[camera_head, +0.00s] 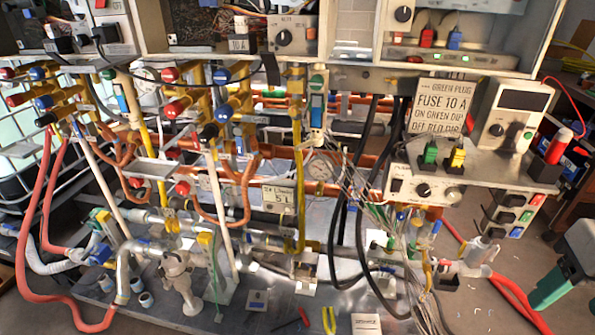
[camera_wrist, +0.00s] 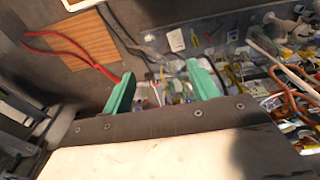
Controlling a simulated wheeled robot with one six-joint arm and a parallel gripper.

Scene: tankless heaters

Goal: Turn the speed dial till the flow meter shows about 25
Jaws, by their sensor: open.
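Several black dials show in the head view, and I cannot tell from any label which is the speed dial. One dial (camera_head: 424,190) is on a white control box at right of centre. Another dial (camera_head: 496,130) is on a box with a dark display (camera_head: 519,95). My gripper (camera_head: 552,286) is low at the right edge, apart from the dials. In the wrist view its green fingers (camera_wrist: 161,72) are spread and empty.
Red, yellow and blue valves and copper pipes (camera_head: 240,185) crowd the left and centre. Loose grey wires (camera_head: 395,235) and black hoses hang below the control box. A sign (camera_head: 441,108), green plug (camera_head: 430,152) and yellow plug (camera_head: 457,157) stand above it.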

